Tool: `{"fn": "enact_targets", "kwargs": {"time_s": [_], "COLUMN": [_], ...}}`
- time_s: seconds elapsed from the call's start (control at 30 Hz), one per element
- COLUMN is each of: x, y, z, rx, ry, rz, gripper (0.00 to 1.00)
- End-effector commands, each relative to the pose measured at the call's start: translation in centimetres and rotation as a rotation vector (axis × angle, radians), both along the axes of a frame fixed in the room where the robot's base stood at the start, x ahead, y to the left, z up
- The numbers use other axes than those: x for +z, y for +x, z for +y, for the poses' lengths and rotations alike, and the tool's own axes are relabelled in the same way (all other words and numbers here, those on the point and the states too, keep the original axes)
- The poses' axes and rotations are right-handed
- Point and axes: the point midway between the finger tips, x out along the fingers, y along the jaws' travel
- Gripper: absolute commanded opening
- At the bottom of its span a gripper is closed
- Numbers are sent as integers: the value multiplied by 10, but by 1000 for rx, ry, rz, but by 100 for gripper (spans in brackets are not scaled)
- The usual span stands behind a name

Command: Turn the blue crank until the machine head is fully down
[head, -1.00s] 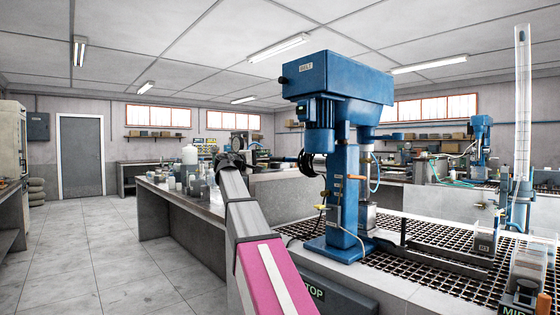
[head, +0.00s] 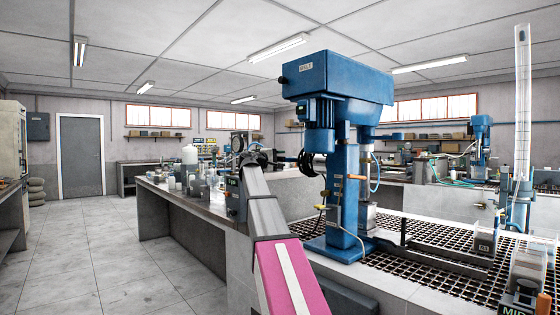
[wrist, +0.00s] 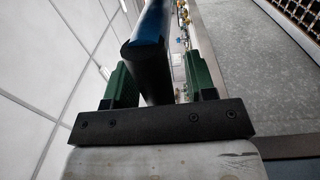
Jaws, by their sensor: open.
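The blue flotation machine (head: 343,200) stands on the bench, with its blue head (head: 340,80) marked BELT high on the column. A dark round wheel-like part (head: 306,163) shows at the column's left side. I cannot clearly make out the blue crank in the head view. In the wrist view, a thick dark bar with a blue upper part (wrist: 147,55), seemingly the crank's handle, lies between my gripper's (wrist: 160,82) two green fingers. The fingers are open, with visible gaps on both sides. In the head view my gripper end is small and partly hidden behind my arm.
A grated bench top (head: 435,265) spreads right of the machine, with a tall clear tube (head: 522,100) at far right. A side bench (head: 190,205) on the left carries bottles and small equipment. The floor (head: 90,260) at left is clear.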

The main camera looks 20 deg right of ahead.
Motion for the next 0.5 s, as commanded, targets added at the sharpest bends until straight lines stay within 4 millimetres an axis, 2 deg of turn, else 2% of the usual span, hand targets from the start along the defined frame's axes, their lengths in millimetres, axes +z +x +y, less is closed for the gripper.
{"fn": "enact_targets", "kwargs": {"time_s": [0.13, 0.17, 0.2, 0.3, 0.5], "x": [0, 0, 0, 0, 1], "y": [0, 0, 0, 0, 0], "z": [0, 0, 0, 0, 0], "rx": [0, 0, 0, 0, 0], "ry": [0, 0, 0, 0, 4], "rz": [0, 0, 0, 0, 1], "gripper": [51, 44, 31, 0, 0]}}
